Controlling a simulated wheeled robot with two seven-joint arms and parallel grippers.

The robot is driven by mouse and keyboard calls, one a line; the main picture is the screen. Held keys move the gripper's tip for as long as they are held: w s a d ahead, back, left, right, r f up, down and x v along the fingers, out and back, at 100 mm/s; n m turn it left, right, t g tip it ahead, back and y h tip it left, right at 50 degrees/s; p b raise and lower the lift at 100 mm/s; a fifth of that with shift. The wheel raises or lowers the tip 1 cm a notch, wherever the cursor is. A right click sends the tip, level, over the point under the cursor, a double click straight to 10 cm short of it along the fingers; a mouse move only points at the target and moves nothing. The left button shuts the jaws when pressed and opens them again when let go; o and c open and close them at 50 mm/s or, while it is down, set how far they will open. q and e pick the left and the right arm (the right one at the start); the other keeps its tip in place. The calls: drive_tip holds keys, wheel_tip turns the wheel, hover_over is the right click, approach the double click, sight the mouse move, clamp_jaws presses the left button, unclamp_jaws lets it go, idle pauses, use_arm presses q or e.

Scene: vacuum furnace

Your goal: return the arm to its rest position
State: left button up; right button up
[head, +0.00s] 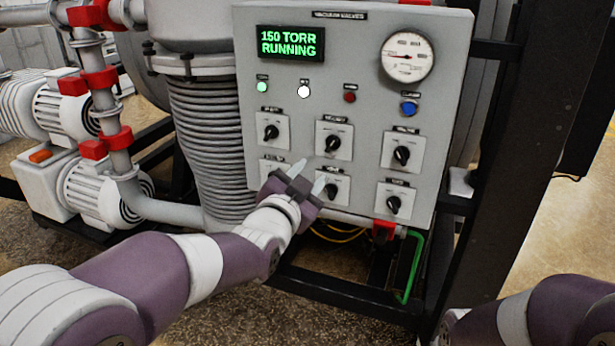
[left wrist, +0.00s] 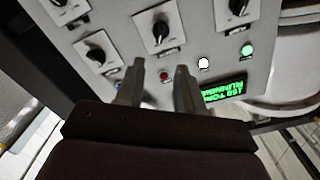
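My left arm reaches in from the left in the head view. Its gripper (head: 308,176) is in front of the lower part of the grey valve panel (head: 365,112), close to the lower middle black knob (head: 331,191). Its two pale fingers stand apart with nothing held between them. The left wrist view shows the same open fingers (left wrist: 160,78) with the panel face beyond, turned upside down; whether they touch it cannot be told. The gripper partly hides the lower left knob. Of my right arm only a link shows at the lower right; its gripper is out of view.
The panel display (head: 290,43) reads "150 TORR RUNNING". A round gauge (head: 407,57), several lights and knobs are on the panel. A ribbed bellows column (head: 212,140) and pipes (head: 115,135) stand left. A black frame post (head: 520,130) stands right.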

use_arm(q)
drive_tip(key=s+a+f+n+g+y+p, duration=0.45)
drive_tip(key=s+f+g, duration=0.5)
drive_tip(key=f, duration=0.65)
drive_tip(key=s+a+n+g+p, duration=0.2)
drive_tip(key=s+a+g, duration=0.1)
drive_tip(key=s+a, duration=0.2)
drive_tip(key=s+a+n+g+y+p, duration=0.1)
drive_tip(key=s+a, duration=0.4)
drive_tip(key=s, duration=0.5)
drive_tip(key=shift+s+a+f+n+g+p, duration=0.15)
drive_tip(key=shift+s+f+n+g+p, duration=0.35)
drive_tip(key=shift+n+g, duration=0.6)
drive_tip(key=shift+w+r, duration=0.15)
drive_tip(key=shift+w, duration=0.05)
idle(3.6)
